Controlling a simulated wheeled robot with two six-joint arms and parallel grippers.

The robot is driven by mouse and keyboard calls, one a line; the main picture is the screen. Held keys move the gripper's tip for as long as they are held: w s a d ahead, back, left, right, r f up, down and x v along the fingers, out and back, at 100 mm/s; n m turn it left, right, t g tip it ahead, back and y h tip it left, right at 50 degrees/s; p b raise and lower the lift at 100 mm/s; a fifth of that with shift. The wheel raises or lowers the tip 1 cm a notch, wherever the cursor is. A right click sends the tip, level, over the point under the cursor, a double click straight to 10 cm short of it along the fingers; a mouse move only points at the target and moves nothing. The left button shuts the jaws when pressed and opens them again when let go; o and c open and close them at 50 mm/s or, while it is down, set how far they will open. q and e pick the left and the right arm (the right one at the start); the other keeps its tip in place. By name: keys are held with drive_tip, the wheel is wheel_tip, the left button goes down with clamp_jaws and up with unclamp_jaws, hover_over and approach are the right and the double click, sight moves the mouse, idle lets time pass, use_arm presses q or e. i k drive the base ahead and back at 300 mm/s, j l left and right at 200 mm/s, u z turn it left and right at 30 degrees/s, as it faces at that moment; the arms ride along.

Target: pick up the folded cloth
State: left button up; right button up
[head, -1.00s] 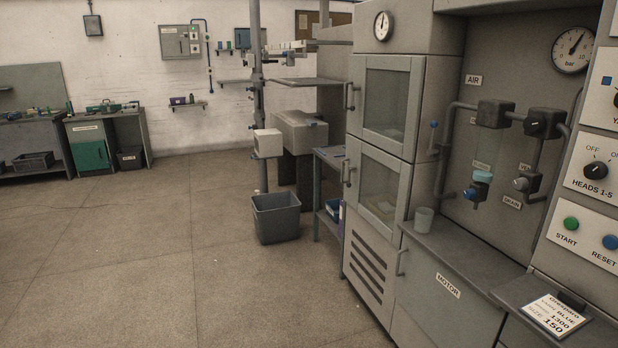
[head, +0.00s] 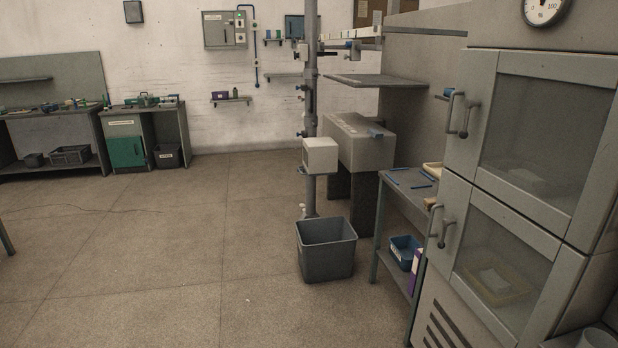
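I cannot make out a folded cloth for certain in the head view. Behind the lower glass door (head: 505,262) of the grey cabinet at the right, a pale flat object (head: 492,280) lies in a shallow tray; the glass blurs it. Behind the upper glass door (head: 540,125) another pale shape (head: 520,178) shows dimly. Both doors are shut. Neither of my grippers is in view.
A narrow table (head: 400,182) with blue tools and a lower shelf holding a blue basket (head: 404,250) stands left of the cabinet. A grey bin (head: 326,258) stands on the floor before it. Workbenches (head: 50,125) line the far left. The floor at left is open.

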sight(373, 133)
drive_tip(key=i+u, duration=0.1)
drive_tip(key=i, duration=1.85)
